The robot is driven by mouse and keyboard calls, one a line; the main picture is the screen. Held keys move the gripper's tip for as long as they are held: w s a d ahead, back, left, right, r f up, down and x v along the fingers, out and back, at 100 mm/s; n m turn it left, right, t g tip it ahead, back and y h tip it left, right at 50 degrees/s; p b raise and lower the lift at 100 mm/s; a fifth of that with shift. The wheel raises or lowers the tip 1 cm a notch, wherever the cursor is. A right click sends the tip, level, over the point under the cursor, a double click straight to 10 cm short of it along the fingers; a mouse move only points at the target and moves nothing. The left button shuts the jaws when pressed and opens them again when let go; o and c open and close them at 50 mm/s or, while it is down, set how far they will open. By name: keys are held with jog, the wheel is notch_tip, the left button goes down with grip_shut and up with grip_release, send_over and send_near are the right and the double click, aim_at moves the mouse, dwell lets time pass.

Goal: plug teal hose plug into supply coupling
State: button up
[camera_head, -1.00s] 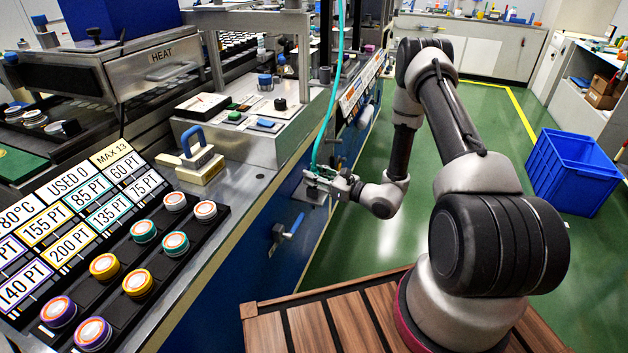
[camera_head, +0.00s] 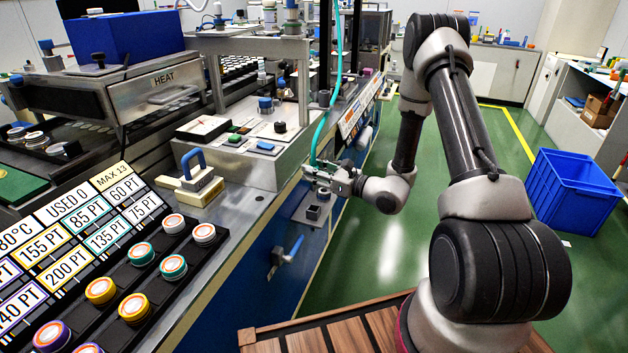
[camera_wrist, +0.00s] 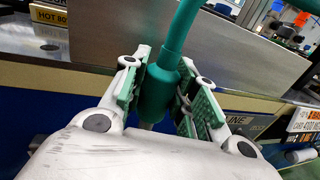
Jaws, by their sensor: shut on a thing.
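The teal hose plug (camera_wrist: 157,92) sits between my gripper's green finger pads in the wrist view, with the teal hose (camera_wrist: 184,28) rising from its top. My gripper (camera_wrist: 160,88) is shut on it, and the plug's lower end is mostly hidden behind the gripper body. In the head view my gripper (camera_head: 322,176) is at the front edge of the machine, with the teal hose (camera_head: 319,140) running up from it. Just below it, a small dark square fitting (camera_head: 313,212) stands on a grey ledge; it may be the supply coupling. The plug appears above and apart from it.
A blue lever handle (camera_head: 294,249) sticks out from the blue machine front below the ledge. A block with a blue handle (camera_head: 194,170) stands on the steel top. A blue crate (camera_head: 573,188) is on the floor at right. The green floor between is clear.

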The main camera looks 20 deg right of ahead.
aim_at(314, 160)
jog(key=shift+r, duration=0.1)
jog(key=shift+r, duration=2.65)
